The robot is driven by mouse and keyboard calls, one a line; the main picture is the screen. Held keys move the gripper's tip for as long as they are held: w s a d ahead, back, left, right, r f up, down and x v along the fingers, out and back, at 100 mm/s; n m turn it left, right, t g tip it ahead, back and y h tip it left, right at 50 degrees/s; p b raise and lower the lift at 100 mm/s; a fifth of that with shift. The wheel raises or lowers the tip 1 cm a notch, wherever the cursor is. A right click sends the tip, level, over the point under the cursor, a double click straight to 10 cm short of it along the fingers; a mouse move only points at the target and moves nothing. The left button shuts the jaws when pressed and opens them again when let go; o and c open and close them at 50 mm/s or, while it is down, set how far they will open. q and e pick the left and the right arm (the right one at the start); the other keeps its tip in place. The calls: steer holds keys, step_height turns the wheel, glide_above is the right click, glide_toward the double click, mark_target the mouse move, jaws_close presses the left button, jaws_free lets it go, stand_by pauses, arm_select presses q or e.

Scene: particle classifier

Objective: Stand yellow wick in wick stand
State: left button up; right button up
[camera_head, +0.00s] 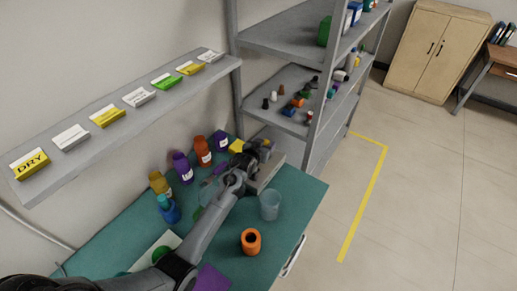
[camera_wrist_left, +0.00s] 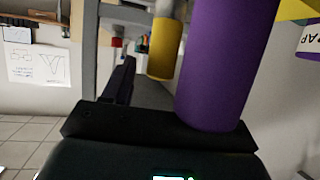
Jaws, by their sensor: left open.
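My left gripper (camera_head: 264,148) is at the back right of the teal table, by the grey shelf rack. It is open. In the left wrist view, a dark finger stands at the left, and a large purple cylinder (camera_wrist_left: 222,60) is close in front of the gripper. A yellow cylinder (camera_wrist_left: 165,48), possibly the yellow wick, is beyond it, left of the purple one. In the head view, a small yellow thing (camera_head: 237,146) is just left of the gripper. I cannot make out the wick stand with certainty. My right gripper is not in view.
Several bottles line the wall side, among them an orange one (camera_head: 203,151). A clear cup (camera_head: 270,206) and an orange cylinder with a dark opening (camera_head: 251,243) stand at the front right. A grey box (camera_head: 266,176) is below the gripper. The rack's middle shelf (camera_head: 262,115) holds small items.

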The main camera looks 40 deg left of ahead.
arm_select(q)
steer(key=p+v, duration=0.2)
steer(key=v, duration=1)
steer(key=shift+r, duration=0.15)
steer(key=shift+s+r, duration=0.1)
